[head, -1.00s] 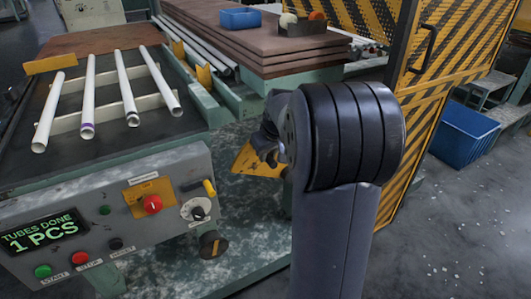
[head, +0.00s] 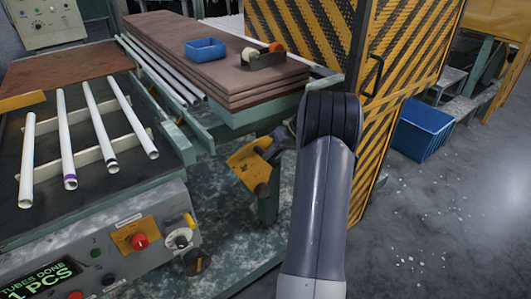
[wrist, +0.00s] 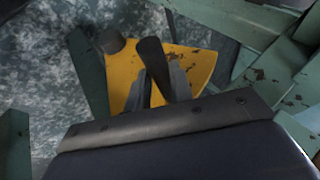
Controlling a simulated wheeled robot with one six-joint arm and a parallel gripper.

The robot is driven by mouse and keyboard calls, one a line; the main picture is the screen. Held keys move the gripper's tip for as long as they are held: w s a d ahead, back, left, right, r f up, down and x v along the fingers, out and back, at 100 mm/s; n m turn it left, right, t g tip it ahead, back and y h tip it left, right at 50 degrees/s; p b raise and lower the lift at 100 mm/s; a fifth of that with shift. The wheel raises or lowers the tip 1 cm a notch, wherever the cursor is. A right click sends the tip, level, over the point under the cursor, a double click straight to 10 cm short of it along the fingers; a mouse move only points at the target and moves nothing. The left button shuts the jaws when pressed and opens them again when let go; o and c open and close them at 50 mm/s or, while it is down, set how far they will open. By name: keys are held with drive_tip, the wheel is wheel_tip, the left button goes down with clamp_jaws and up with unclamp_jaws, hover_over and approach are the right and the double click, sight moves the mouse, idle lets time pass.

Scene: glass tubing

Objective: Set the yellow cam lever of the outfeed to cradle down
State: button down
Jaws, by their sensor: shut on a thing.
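The yellow cam lever (head: 250,166) stands at the green frame beside the control box in the head view. In the wrist view it shows as a worn yellow fan-shaped plate (wrist: 120,72) with a round dark knob (wrist: 112,41) at its upper left and a dark handle (wrist: 153,58) over its middle. My gripper (wrist: 160,82) is shut on the dark handle, with one finger on each side of it. In the head view my gripper (head: 271,149) is at the lever's upper right, partly hidden by my own arm.
The control box has a red knob (head: 140,241) and a display (head: 40,285). Several white tubes (head: 100,128) lie on the rack at left. Brown boards (head: 215,60) with a blue bin (head: 206,49) are behind. A striped yellow-black guard (head: 385,130) stands right of the lever.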

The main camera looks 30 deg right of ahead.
drive_tip(key=shift+d, duration=0.5)
drive_tip(key=c, duration=1.3)
unclamp_jaws()
drive_tip(key=shift+o, duration=0.2)
drive_tip(key=p+v, duration=0.1)
drive_tip(key=v, duration=0.9)
drive_tip(key=shift+s+d+r, duration=0.15)
drive_tip(key=shift+d+r, duration=0.05)
drive_tip(key=shift+d, duration=0.1)
